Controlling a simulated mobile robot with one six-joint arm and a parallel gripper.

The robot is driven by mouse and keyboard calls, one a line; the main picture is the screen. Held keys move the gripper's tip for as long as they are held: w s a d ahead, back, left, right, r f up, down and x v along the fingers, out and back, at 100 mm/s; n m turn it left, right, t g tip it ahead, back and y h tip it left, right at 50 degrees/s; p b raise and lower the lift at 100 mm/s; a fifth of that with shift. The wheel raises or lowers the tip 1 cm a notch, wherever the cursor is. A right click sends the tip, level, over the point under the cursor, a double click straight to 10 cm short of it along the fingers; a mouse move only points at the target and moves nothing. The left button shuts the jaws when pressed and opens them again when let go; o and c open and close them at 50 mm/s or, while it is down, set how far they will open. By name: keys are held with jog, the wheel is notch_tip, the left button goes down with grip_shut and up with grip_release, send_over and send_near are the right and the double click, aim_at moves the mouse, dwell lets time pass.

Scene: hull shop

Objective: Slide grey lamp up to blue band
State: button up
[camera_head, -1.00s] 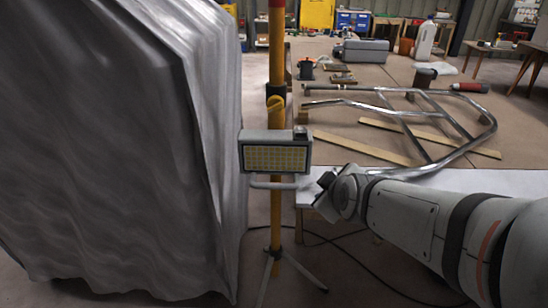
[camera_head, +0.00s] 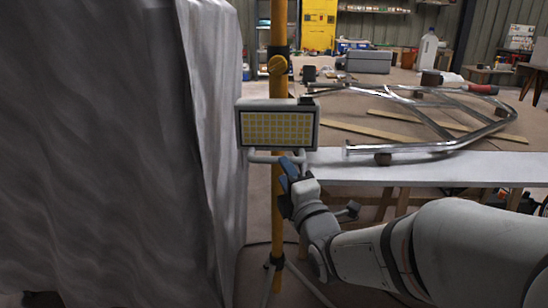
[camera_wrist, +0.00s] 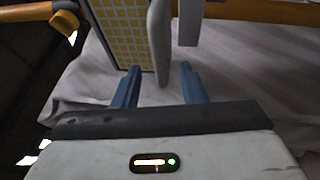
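The grey lamp (camera_head: 278,125), with a yellow gridded face, is mounted on a yellow upright pole (camera_head: 278,200). A pale handle bar (camera_head: 262,158) runs under it. A dark collar with a yellow knob (camera_head: 277,65) sits on the pole above the lamp. I cannot make out a blue band. My gripper (camera_head: 290,168) is just below the lamp at the handle's right end. In the wrist view, my blue fingers (camera_wrist: 158,85) are apart, with the handle bar (camera_wrist: 159,40) reaching between them and gaps on both sides. The lamp face (camera_wrist: 125,35) shows beside it.
A large grey draped sheet (camera_head: 100,150) stands close on the left. A table (camera_head: 430,168) with a bent metal tube frame (camera_head: 440,148) is behind at the right. The pole's tripod legs (camera_head: 275,270) spread on the floor. A grey toolbox (camera_head: 368,62) stands farther back.

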jog(key=w+p, duration=0.1)
jog(key=p, duration=0.3)
jog(key=w+r+p, duration=0.1)
jog(key=p, duration=0.2)
jog(key=shift+a+p, duration=0.35)
jog(key=shift+p, duration=0.05)
jog(key=shift+p, duration=0.55)
jog(key=p+x, duration=0.2)
jog(key=p, duration=0.2)
jog(key=shift+w+a, duration=0.15)
jog(key=shift+w, duration=0.2)
jog(key=shift+w+a+f+b, duration=0.2)
jog(key=shift+w+b, duration=0.1)
jog(key=shift+w, duration=0.15)
jog(key=shift+x, duration=0.8)
